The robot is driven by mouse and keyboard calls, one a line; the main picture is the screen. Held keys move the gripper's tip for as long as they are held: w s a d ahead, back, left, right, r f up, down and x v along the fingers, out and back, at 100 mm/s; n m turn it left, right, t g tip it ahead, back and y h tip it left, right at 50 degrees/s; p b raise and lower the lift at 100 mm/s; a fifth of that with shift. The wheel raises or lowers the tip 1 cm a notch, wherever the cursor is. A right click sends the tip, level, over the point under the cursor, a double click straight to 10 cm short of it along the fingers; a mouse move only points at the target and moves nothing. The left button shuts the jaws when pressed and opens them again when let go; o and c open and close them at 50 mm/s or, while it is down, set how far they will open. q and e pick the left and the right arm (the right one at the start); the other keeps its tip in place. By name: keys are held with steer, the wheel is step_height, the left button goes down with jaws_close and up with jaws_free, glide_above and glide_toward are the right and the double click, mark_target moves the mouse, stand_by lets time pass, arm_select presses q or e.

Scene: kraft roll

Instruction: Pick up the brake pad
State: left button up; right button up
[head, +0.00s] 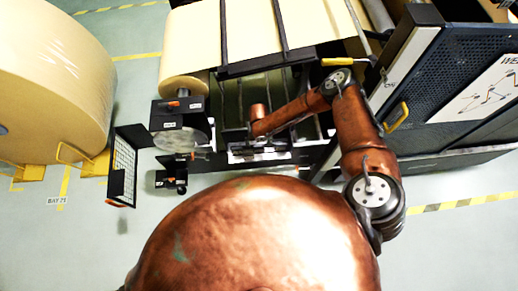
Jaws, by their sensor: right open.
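My right arm comes in from the right and bends left over the machine's front. My right gripper (258,140) is small and dark at the end of the copper wrist, pointing down just above a narrow ledge (276,156) with small grey and white parts. The jaws are open. I cannot make out the brake pad for certain; it is too small, or hidden among the dark parts by the gripper. A grey metal disc (181,140) sits left of the gripper, below a black bracket (176,112). My left gripper is not in view.
A wide kraft paper web (240,42) runs over the machine's top. A huge kraft roll (50,75) stands at the left. A blue-black perforated cabinet (455,80) with a yellow handle stands right.

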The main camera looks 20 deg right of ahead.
steer(key=shift+f, duration=0.9)
steer(key=shift+c, duration=0.3)
steer(key=shift+w, duration=0.1)
jaws_close()
